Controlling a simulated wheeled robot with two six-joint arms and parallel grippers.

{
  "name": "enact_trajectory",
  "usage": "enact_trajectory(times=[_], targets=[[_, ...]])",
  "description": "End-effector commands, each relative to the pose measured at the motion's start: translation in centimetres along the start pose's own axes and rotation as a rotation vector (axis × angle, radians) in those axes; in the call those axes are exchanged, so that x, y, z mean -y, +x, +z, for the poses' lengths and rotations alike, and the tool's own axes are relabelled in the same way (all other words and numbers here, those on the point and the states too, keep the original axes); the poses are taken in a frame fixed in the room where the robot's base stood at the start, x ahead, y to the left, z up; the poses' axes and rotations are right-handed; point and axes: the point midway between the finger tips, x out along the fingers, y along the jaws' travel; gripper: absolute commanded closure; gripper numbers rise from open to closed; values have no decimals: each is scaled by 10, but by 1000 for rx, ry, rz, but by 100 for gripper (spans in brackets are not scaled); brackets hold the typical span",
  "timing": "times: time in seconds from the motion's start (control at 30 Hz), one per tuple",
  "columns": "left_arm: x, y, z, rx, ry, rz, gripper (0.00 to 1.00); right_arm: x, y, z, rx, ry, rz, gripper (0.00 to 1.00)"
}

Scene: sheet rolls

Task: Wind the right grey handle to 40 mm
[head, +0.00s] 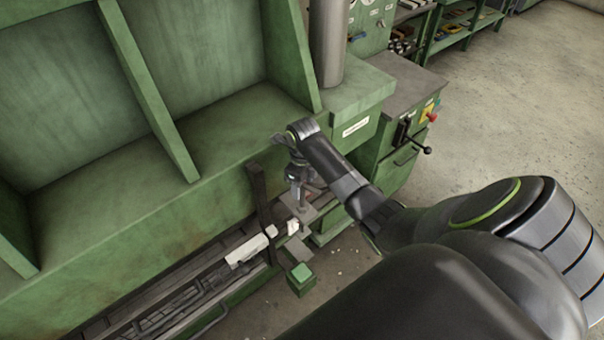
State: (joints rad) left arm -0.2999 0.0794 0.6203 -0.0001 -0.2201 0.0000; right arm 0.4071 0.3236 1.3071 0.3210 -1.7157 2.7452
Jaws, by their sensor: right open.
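My right arm comes in from the right, and its wrist bends down in front of the green machine (215,205). My right gripper (297,203) points down and is open, above a small grey plate-like part (310,213) at the machine's lower right. I cannot make out a grey handle for certain; the gripper and wrist cover part of that spot. I cannot tell whether the fingers touch anything there. No 40 mm reading can be read. My left gripper is not in view.
A dark upright bar (259,195) stands just left of the gripper. A green block (300,278) is below it. A green cabinet (390,150) with a black lever (415,140) and a red knob (432,116) stands to the right.

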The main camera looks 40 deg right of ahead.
Motion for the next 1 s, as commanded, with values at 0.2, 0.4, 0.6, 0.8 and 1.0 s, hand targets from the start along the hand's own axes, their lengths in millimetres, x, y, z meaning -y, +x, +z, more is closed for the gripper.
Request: enact_trajectory(times=[0.2, 0.4, 0.6, 0.8, 1.0], targets=[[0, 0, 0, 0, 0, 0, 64, 0, 0, 0, 1, 0, 0, 45], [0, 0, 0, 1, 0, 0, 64, 1, -16, 1, 4, -2, -2, 45], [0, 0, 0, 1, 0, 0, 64, 1, -40, 1, 3, -1, -2, 45], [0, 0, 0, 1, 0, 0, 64, 1, -65, 1, 2, 0, -3, 45], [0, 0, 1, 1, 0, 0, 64, 1, -88, 0, 2, -1, -2, 45]])
